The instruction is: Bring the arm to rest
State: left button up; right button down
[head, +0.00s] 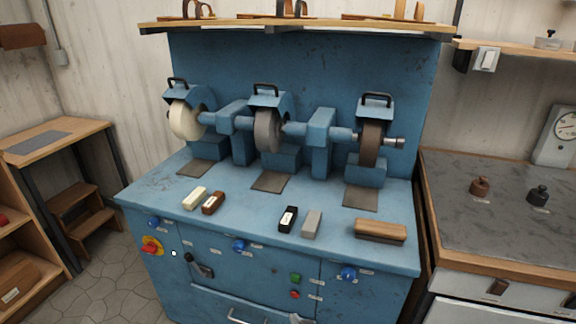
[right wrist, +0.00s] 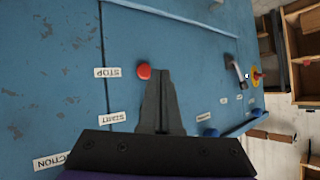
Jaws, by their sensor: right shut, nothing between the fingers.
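My right gripper (right wrist: 161,76) is shut and empty in the right wrist view, with its dark fingers pointing at the blue cabinet front. Its fingertips show just beside the red stop button (right wrist: 143,71); whether they touch the panel I cannot tell. The start label (right wrist: 113,118) is visible, but its button is hidden in that view. In the head view only a small grey part of the right gripper (head: 299,318) shows at the bottom edge, below the green button (head: 295,278) and the red button (head: 295,294). My left gripper is not in view.
The blue grinding bench (head: 150,195) carries three wheels and several small blocks. A black lever (head: 200,268) and a red-yellow switch (head: 151,247) are on its front. A drawer handle (head: 248,317) lies left of my gripper. A grey-topped counter (head: 505,215) stands right; open floor (head: 110,285) lies left.

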jog(key=s+d+r+g+h, duration=0.1)
jog(key=s+d+r+g, duration=0.15)
jog(key=s+d, duration=0.45)
jog(key=s+d+r+m+g+h, duration=0.1)
jog(key=s+d+r+g, duration=0.15)
jog(key=s, duration=0.85)
jog(key=s+d+r+g+h, duration=0.1)
jog(key=s+d+r+h, duration=0.15)
jog(key=s+d, duration=0.5)
pick_arm(q)
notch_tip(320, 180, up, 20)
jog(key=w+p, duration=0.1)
jog(key=p, duration=1.6)
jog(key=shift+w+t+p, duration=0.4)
pick_arm(e)
notch_tip(320, 180, up, 21)
jog(key=a, duration=0.1)
jog(key=shift+a+t+y, duration=0.3)
jog(key=shift+y, duration=0.15)
